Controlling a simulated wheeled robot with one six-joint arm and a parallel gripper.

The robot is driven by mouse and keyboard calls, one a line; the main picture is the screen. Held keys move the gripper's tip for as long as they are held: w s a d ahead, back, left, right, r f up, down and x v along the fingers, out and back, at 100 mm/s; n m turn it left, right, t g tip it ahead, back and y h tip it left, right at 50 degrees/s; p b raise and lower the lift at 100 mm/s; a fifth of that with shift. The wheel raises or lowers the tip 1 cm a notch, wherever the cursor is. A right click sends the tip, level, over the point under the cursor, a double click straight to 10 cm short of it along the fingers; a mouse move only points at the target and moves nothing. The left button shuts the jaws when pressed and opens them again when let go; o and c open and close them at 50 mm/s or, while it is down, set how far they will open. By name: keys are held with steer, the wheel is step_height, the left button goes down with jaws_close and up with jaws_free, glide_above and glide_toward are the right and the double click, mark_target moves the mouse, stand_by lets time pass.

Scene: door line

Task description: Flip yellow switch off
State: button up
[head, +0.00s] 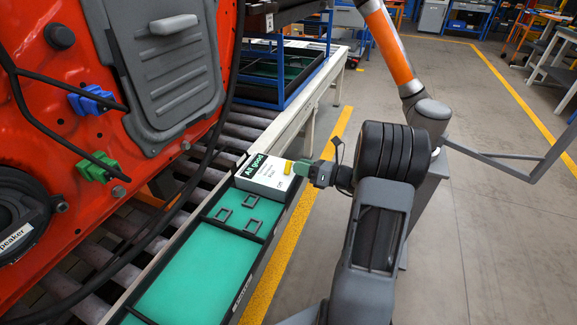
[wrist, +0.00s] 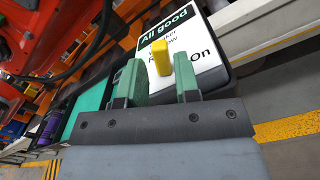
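The yellow switch (head: 288,167) is a small lever on the top face of a white and grey box (head: 262,183) labelled "All good". In the wrist view the yellow switch (wrist: 162,59) stands up just beyond the fingertips, in line with the space between them. The word "On" is printed to the right of it there. My gripper (head: 304,168) is at the right side of the box, close to the switch. In the wrist view my gripper (wrist: 157,72) is open, its two green fingers apart with nothing between them. I cannot tell whether a finger touches the switch.
The box sits at the end of a green-lined tray (head: 185,290) beside a roller conveyor (head: 200,155). A red car door (head: 110,110) with cables stands at the left. A blue-framed rack (head: 283,70) is behind. The floor at the right is clear.

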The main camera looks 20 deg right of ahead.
mark_target(291, 164)
steer(key=shift+x, duration=2.15)
steer(key=shift+a, duration=0.1)
jaws_close()
